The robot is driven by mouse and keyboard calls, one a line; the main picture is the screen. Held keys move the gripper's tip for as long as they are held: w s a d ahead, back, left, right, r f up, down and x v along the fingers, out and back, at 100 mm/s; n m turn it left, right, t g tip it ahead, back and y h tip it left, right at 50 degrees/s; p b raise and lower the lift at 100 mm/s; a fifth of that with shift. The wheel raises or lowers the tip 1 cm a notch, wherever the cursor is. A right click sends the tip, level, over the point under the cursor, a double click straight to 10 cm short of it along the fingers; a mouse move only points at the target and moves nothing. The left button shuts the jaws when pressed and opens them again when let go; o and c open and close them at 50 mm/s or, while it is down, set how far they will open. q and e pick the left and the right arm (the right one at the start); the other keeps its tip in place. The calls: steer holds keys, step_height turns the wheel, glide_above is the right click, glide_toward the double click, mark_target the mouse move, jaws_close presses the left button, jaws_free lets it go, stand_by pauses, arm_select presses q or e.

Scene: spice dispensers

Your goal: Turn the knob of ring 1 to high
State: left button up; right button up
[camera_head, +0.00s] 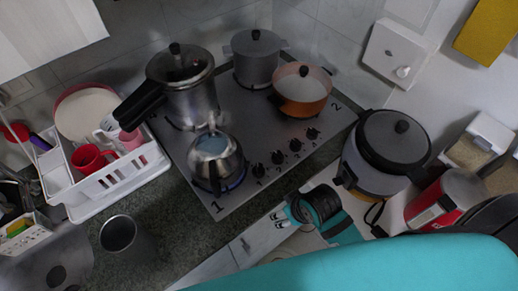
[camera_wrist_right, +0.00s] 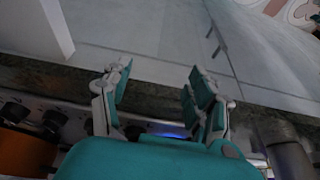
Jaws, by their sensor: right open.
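The steel stove (camera_head: 215,205) has a row of black knobs along its front edge. The one nearest the "1" mark is the knob (camera_head: 258,170) at the row's left end. A steel kettle (camera_head: 214,155) sits on the front left ring, with a blue flame showing beneath it. My right gripper (camera_head: 284,214) is in front of the stove's edge, apart from the knobs. In the wrist view my right gripper (camera_wrist_right: 160,68) has its fingers spread with nothing between them. Two knobs (camera_wrist_right: 55,120) show at the left there; other knobs are partly hidden by my gripper. My left gripper is out of view.
A pressure cooker (camera_head: 190,95), a grey pot (camera_head: 254,65) and an orange pot (camera_head: 301,95) stand on the stove. A rice cooker (camera_head: 375,165) is to the right. A dish rack (camera_head: 120,178) and a metal cup (camera_head: 120,236) are at the left.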

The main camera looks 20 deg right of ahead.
steer(key=w+a+r+n, duration=0.1)
steer(key=w+a+r, duration=0.1)
steer(key=w+a+r+n+y, duration=0.1)
steer(key=w+a+r, duration=0.1)
steer(key=w+a+r+n+y, duration=0.1)
steer(key=w+a+r+n, duration=0.1)
steer(key=a, duration=0.1)
steer(key=shift+w+g, duration=0.1)
steer(key=shift+g, duration=0.3)
steer(key=w+a+r+n, duration=0.2)
steer(key=w+r+n, duration=0.2)
steer(key=n+g+h+p, duration=0.2)
steer(key=n+g+h, duration=0.1)
steer(key=n, duration=0.2)
glide_toward(257, 168)
step_height(257, 168, down, 9)
steer(key=p, duration=0.3)
steer(key=shift+s+a+f, duration=0.1)
steer(key=shift+s+f, duration=0.1)
steer(key=c, duration=1.2)
steer(key=shift+o, duration=0.2)
steer(key=m, duration=0.4)
steer(key=shift+w, duration=0.1)
steer(key=shift+r, duration=0.1)
